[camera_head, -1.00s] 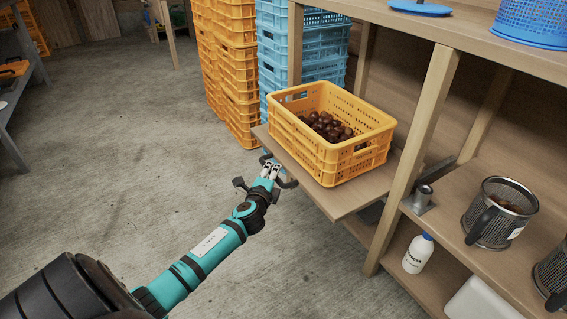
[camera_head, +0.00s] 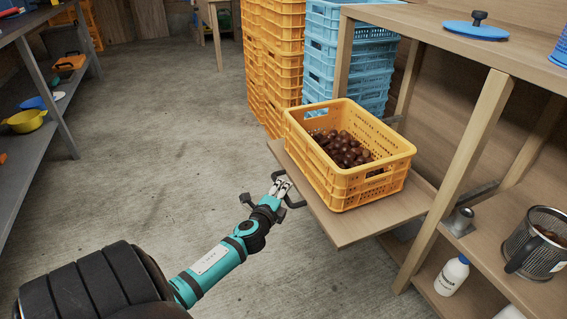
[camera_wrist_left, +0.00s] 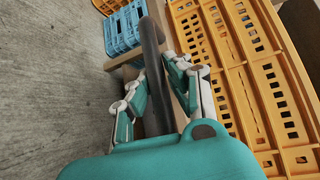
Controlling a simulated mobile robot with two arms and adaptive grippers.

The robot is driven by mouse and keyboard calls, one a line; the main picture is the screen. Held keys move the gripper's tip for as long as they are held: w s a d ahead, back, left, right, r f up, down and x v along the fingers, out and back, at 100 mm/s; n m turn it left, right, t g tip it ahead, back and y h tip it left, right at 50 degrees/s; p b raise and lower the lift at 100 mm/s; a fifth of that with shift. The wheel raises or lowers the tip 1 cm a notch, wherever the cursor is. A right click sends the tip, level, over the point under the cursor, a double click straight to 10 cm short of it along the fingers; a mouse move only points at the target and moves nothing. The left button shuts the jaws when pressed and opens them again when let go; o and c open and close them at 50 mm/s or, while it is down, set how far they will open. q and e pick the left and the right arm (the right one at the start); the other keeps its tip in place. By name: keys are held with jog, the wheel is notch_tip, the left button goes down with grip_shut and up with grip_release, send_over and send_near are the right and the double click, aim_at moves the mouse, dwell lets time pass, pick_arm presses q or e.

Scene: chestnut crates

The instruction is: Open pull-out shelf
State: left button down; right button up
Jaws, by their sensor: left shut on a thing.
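The wooden pull-out shelf (camera_head: 365,224) stands well out from the rack. It bears an orange crate (camera_head: 345,182) of chestnuts (camera_head: 341,148). A dark handle (camera_head: 297,203) is on the shelf's front edge. My left gripper (camera_head: 281,185) is at the front edge and shut on this handle. In the left wrist view the handle (camera_wrist_left: 152,62) runs between the gripper's fingers (camera_wrist_left: 158,88), with the crate (camera_wrist_left: 222,60) on the right. My right gripper is not in view.
The wooden rack (camera_head: 468,150) on the right holds a mesh basket (camera_head: 533,250) and a white bottle (camera_head: 451,276). Stacked orange crates (camera_head: 275,60) and blue crates (camera_head: 350,60) stand behind the shelf. A grey rack (camera_head: 45,165) is at far left. The floor between is clear.

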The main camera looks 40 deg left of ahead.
pick_arm(q)
jog(key=c, duration=1.3)
grip_release()
jog(key=shift+d+f, duration=0.1)
jog(key=shift+f, duration=0.15)
jog(key=shift+o, duration=0.3)
jog(key=shift+r, duration=0.1)
jog(key=v, duration=1.2)
